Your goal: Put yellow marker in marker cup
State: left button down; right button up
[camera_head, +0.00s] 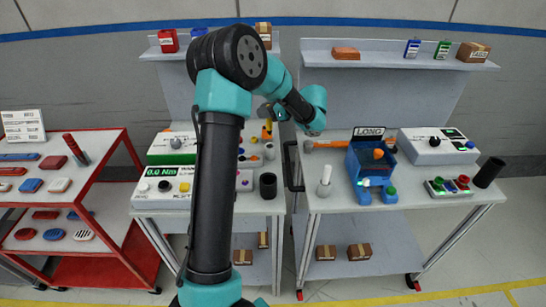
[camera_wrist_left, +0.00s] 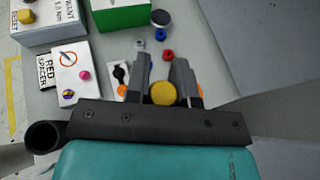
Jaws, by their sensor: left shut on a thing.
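My left gripper (camera_head: 268,112) is above the left bench, partly hidden behind my own arm. It is shut on the yellow marker (camera_head: 267,130). In the left wrist view the marker's round yellow end (camera_wrist_left: 163,93) shows between the two fingers (camera_wrist_left: 165,80). A black, open-topped cup (camera_head: 267,185) stands upright near the front right edge of the left bench, apart from the marker. This cup also shows at the lower left of the left wrist view (camera_wrist_left: 45,137). A second black cup (camera_head: 489,172) stands on the right bench. My right gripper is not in view.
Boxes with knobs and buttons, such as a white meter (camera_head: 168,187), crowd the left bench. A blue bin marked LONG (camera_head: 368,160) and a white holder (camera_head: 324,188) stand on the right bench. A gap separates the benches. A red shelf cart (camera_head: 110,180) is at left.

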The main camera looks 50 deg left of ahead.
pick_arm(q)
jog(key=shift+f, duration=3.1)
jog(key=shift+f, duration=1.9)
jog(key=shift+f, duration=0.1)
jog(key=c, duration=1)
grip_release()
jog(key=v, duration=1.2)
